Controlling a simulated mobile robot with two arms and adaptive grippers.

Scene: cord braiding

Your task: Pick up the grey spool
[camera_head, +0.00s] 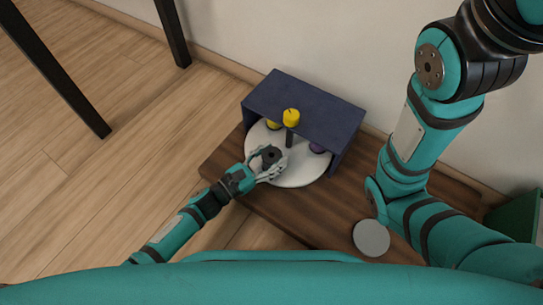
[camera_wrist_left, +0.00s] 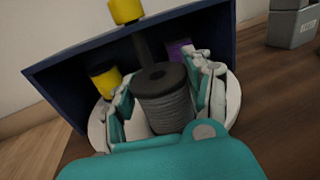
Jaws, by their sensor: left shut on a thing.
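The grey spool (camera_wrist_left: 165,105) has a dark top flange with a hole and grey cord wound around it. It stands upright between the fingers of my left gripper (camera_wrist_left: 166,100), which is shut on it. In the head view, the left gripper (camera_head: 270,163) reaches in from the left over the white round plate (camera_head: 300,176), and the spool's dark top (camera_head: 271,154) shows between the fingers. The spool's underside is hidden, so I cannot tell whether it touches the plate. My right gripper is not in view; only parts of the right arm show.
A dark blue open-fronted box (camera_head: 310,100) covers the plate's back. A yellow spool (camera_head: 273,124) and a purple spool (camera_head: 317,148) stand under it. A dark post with a yellow top (camera_head: 291,116) rises at the plate's middle. A grey disc (camera_head: 371,238) lies on the wooden table (camera_head: 320,215).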

